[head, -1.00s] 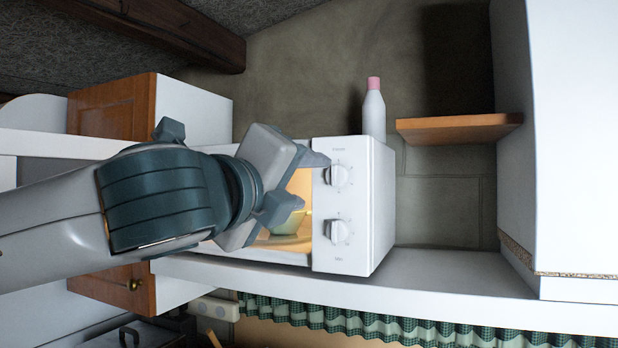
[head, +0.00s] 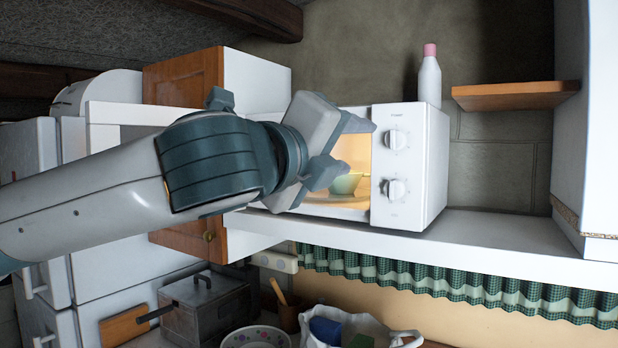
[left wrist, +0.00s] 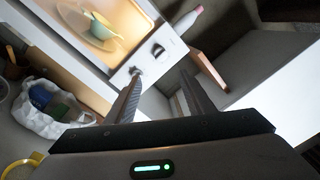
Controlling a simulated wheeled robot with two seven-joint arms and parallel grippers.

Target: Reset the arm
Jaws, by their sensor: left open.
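My left gripper (head: 346,148) is open and empty in front of the lit microwave (head: 412,165) in the head view. In the left wrist view its two fingers (left wrist: 160,95) stand apart with nothing between them. The microwave also shows in the left wrist view (left wrist: 150,65), at the upper left of the fingers. Its inside is open to view, and a green bowl (head: 346,183) sits on the plate inside. The bowl (left wrist: 98,30) looks yellow-green in the wrist view. Part of the microwave opening is hidden behind my gripper in the head view. My right gripper is not in view.
A wooden shelf (head: 515,95) juts out at the right. Below the white shelf are a metal pot (head: 205,310), a patterned bowl (head: 255,337) and a white bag (head: 370,328).

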